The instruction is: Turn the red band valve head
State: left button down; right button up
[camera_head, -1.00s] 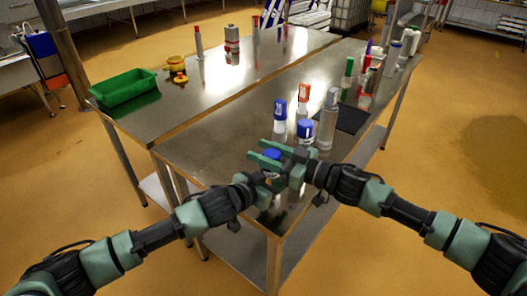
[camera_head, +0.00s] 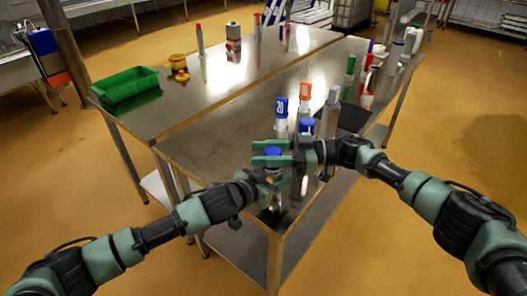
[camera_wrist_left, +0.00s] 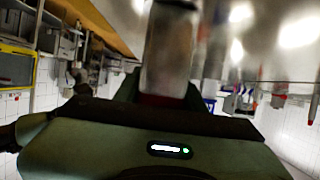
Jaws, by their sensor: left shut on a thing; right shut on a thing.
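My left gripper (camera_head: 272,183) is the lower one and is shut on the lower part of a small upright piece. In the left wrist view a blurred grey cylinder (camera_wrist_left: 168,50) rises from the jaws, with a dark red band (camera_wrist_left: 160,99) at its base. My right gripper (camera_head: 271,153) reaches in from the right, just above the left one. Its two green fingers lie level and are shut on the blue cap (camera_head: 273,150) at the top of the piece. Most of the piece is hidden by both grippers in the head view.
Close behind stand a blue-capped bottle (camera_head: 306,125), a blue-topped piece marked 20 (camera_head: 281,107), an orange-topped one (camera_head: 305,91) and a clear bottle (camera_head: 330,112). A green bin (camera_head: 124,88) is at the far left. The steel table (camera_head: 215,140) is clear left of the grippers.

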jog(key=shift+d+n+g, duration=0.1)
jog(key=shift+n+g, duration=0.5)
jog(key=shift+g, duration=0.3)
jog(key=o, duration=1.4)
jog(key=shift+s, duration=0.1)
jog(key=shift+c, duration=0.2)
jog(key=w+d, duration=0.1)
jog(key=d, duration=0.6)
jog(key=shift+d, duration=0.2)
jog(key=shift+w, duration=0.15)
